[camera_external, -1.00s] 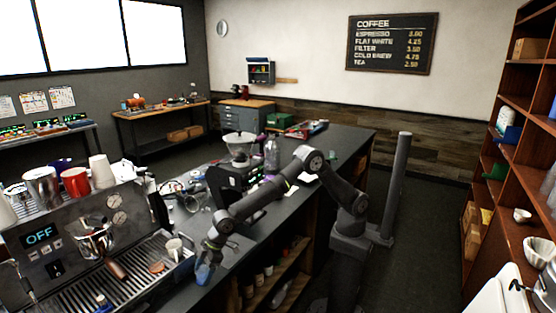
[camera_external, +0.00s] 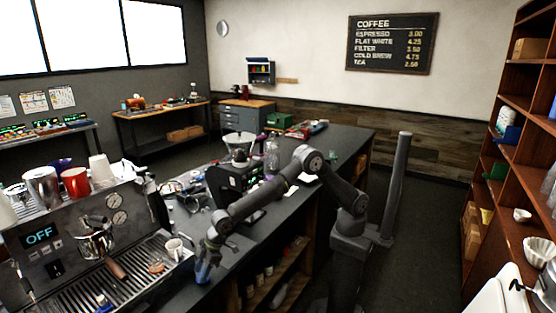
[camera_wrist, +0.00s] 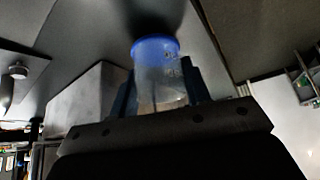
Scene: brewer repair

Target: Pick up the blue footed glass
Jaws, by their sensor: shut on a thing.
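The blue footed glass (camera_wrist: 158,75) is between the two fingers of my gripper (camera_wrist: 160,92) in the wrist view. Its rounded blue end faces away from the wrist, and its body is clear to pale. The fingers are shut on it, one on each side. In the external view the blue glass (camera_external: 203,272) shows small below my gripper (camera_external: 207,256), near the front edge of the dark counter and right of the espresso machine. I cannot tell there whether it touches the counter.
The espresso machine (camera_external: 75,240) stands close on the left, with a small white cup (camera_external: 174,249) on its tray. A grinder (camera_external: 237,172) and a clear bottle (camera_external: 272,155) stand farther back on the counter. Shelves with several items lie below the counter edge.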

